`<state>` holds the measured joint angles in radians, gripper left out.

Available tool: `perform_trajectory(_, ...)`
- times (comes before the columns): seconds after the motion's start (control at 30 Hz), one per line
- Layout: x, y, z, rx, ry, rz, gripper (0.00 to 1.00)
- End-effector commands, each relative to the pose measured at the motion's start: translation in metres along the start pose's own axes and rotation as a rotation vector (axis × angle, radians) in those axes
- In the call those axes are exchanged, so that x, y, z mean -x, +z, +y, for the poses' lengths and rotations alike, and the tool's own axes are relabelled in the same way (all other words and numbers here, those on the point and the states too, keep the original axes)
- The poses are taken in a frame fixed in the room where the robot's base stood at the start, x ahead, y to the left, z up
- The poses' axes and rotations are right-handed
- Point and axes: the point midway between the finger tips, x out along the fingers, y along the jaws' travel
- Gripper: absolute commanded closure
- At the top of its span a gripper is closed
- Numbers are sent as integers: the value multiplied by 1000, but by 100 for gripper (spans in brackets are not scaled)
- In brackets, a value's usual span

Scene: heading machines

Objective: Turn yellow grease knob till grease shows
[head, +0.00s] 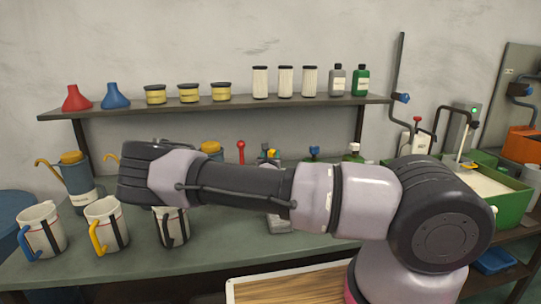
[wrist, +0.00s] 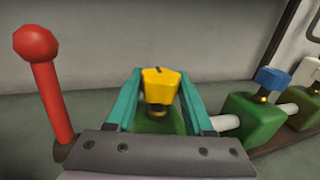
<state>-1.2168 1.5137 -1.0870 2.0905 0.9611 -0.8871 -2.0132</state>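The yellow grease knob (wrist: 160,85) sits on a green valve body (wrist: 158,122) in the wrist view. My gripper (wrist: 160,80) has its two teal fingers on either side of the knob, with slim gaps beside it, so it looks open. I cannot tell if either finger touches. In the head view a bit of the yellow knob (head: 272,153) shows above my arm; most of the gripper is hidden behind the arm. I see no grease.
A red-knobbed lever (wrist: 45,80) stands left of the knob. Valves with a blue knob (wrist: 273,78) and a white knob (wrist: 308,72) stand to the right. Mugs (head: 105,222) and an oil can (head: 77,182) are on the bench at left. A shelf (head: 215,104) is behind.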

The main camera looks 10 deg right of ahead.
Motion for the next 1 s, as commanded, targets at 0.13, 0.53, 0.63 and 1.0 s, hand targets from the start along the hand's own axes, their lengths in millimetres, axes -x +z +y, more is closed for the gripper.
perform_trajectory(0.13,0,0,0,0,1,0,100)
perform_trajectory(0.53,0,-1,-1,5,111,1,100)
perform_trajectory(0.63,0,-1,-1,6,183,1,100)
perform_trajectory(1.0,0,-2,-1,4,522,3,100)
